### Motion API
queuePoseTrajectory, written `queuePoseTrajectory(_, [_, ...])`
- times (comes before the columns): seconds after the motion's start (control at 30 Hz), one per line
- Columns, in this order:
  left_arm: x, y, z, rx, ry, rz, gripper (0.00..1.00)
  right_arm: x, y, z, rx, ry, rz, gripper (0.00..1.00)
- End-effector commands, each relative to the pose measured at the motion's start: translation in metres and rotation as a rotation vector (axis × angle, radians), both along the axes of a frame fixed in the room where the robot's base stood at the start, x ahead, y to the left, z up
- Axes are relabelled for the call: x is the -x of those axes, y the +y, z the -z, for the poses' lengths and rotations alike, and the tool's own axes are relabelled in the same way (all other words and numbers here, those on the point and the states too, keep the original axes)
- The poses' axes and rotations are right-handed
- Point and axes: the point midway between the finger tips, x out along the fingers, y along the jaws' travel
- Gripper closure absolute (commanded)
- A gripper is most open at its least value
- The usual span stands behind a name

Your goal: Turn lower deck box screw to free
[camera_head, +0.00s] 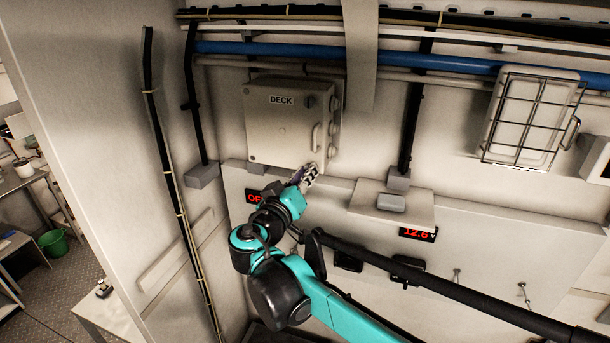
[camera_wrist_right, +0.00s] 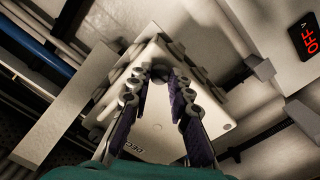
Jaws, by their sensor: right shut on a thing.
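The grey deck box (camera_head: 283,128), labelled DECK, is fixed to the wall and its cover is closed. It also shows upside down in the wrist view (camera_wrist_right: 158,135). My right gripper (camera_head: 310,170) is at the box's lower right corner. In the right wrist view, the fingers of my right gripper (camera_wrist_right: 160,74) converge at the box's edge, shut on the lower deck box screw. The fingers mostly hide that screw, so its turn angle cannot be read. My left gripper is out of view.
A grey ledge (camera_head: 372,207) lies to the right, below a black conduit (camera_head: 411,125). A blue pipe (camera_head: 270,49) runs above. A caged lamp (camera_head: 532,118) hangs at far right.

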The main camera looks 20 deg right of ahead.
Motion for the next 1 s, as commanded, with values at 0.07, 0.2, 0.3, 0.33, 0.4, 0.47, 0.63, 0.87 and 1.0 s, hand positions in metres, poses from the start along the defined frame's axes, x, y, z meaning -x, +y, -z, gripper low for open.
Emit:
queuePoseTrajectory(0.07, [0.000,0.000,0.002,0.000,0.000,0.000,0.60,0.000,0.000,0.001,0.036,0.024,-0.001,1.00])
queuePoseTrajectory(0.2, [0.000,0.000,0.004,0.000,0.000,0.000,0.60,0.000,0.000,0.001,0.124,0.084,-0.001,1.00])
queuePoseTrajectory(0.3, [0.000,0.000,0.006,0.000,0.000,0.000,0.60,0.000,0.000,0.001,0.200,0.135,-0.001,1.00])
queuePoseTrajectory(0.33, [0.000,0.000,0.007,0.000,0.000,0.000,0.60,0.000,0.000,0.001,0.223,0.152,0.000,1.00])
queuePoseTrajectory(0.4, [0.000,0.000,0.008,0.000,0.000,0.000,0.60,0.000,0.000,0.001,0.279,0.189,-0.001,1.00])
queuePoseTrajectory(0.47, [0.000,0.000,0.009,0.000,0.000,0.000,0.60,0.000,0.000,0.001,0.326,0.221,0.000,1.00])
queuePoseTrajectory(0.63, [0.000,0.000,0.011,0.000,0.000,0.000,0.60,0.000,0.000,0.001,0.461,0.312,-0.001,1.00])
queuePoseTrajectory(0.87, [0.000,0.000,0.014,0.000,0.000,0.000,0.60,0.000,0.000,0.001,0.641,0.433,-0.001,1.00])
queuePoseTrajectory(1.0, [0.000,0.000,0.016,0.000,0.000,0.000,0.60,0.000,0.000,0.001,0.752,0.508,-0.001,1.00])
